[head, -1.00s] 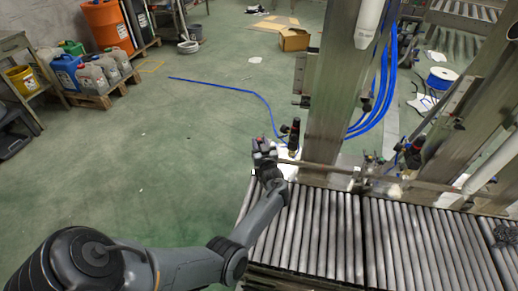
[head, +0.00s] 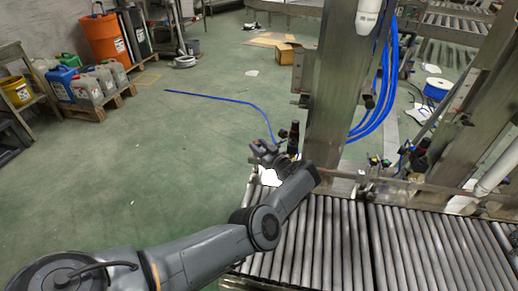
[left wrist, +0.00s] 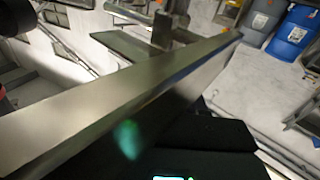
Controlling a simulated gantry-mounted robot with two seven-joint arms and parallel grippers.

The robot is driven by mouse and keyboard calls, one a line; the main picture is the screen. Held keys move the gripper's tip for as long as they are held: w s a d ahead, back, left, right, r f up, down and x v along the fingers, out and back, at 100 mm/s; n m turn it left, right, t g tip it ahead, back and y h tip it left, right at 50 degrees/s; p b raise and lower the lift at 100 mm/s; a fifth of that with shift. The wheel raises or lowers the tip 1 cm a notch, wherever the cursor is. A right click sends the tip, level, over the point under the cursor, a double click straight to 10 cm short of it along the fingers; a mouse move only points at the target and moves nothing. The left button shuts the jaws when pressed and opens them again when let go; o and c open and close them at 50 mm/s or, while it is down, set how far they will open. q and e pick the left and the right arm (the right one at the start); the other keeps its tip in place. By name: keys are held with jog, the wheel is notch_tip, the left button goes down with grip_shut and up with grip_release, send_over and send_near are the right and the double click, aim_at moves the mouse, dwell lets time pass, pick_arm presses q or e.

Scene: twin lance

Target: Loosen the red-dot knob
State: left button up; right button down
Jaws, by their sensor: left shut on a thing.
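My left arm comes in from the lower left, and its gripper (head: 262,150) is at the left end of the clamp fittings above the roller conveyor (head: 335,235). The gripper is shut on what I take to be the red-dot knob. The fingers hide most of the knob, and its red dot is not clear. A black-capped fitting (head: 293,138) stands upright just right of the gripper. In the left wrist view a broad metal bar (left wrist: 110,100) crosses close to the camera, and the fingertips do not show. My right gripper is not in view.
A steel post (head: 335,100) rises right of the gripper, with blue hoses (head: 385,85) behind it. A metal rod (head: 390,180) with more fittings runs right above the rollers. Open green floor (head: 170,150) lies to the left.

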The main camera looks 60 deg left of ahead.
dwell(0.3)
pick_arm(q)
jog(key=o, duration=1)
jog(key=shift+o, duration=0.2)
jog(key=shift+d, duration=0.35)
jog(key=w+d+p, duration=0.1)
jog(key=d+p, duration=0.1)
jog(key=d, duration=0.8)
